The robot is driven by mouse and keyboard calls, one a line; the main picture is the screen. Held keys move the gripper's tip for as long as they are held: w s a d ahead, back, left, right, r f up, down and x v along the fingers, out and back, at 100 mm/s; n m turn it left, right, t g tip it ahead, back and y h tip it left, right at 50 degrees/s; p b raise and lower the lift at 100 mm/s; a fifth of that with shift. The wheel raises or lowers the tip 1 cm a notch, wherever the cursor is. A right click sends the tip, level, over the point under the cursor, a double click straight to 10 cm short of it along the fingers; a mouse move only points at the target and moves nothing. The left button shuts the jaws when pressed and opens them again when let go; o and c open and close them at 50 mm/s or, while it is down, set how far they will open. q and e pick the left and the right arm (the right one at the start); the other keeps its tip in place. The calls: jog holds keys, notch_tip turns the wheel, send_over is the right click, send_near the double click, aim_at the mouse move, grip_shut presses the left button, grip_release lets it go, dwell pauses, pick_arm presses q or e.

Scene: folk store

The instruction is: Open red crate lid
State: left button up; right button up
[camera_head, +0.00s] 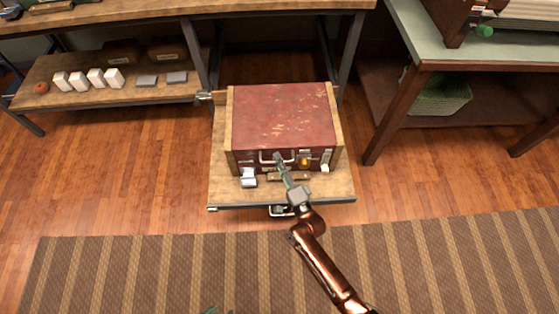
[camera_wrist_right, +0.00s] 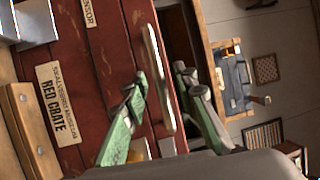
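The red crate (camera_head: 285,115) stands on a small wooden table, its worn red lid (camera_head: 283,108) down flat. Its front has a pale handle (camera_head: 268,162), also in the right wrist view (camera_wrist_right: 157,70), and a label reading "RED CRATE" (camera_wrist_right: 55,105). My right gripper (camera_head: 279,160) is at the crate's front, by the handle. In the right wrist view its green fingers (camera_wrist_right: 162,88) are apart, one on either side of the handle, with gaps visible. A small greenish tip at the bottom edge of the head view is probably my left gripper (camera_head: 216,310); its fingers cannot be made out.
The wooden table (camera_head: 225,195) has small items by the crate front, including a pale block (camera_head: 249,180). A shelf (camera_head: 50,97) with white boxes stands at the left, and a green-topped table (camera_head: 410,35) at the right. A striped rug (camera_head: 180,275) covers the floor in front.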

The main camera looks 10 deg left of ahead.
jog(key=shift+c, duration=0.4)
grip_shut()
dwell(0.4)
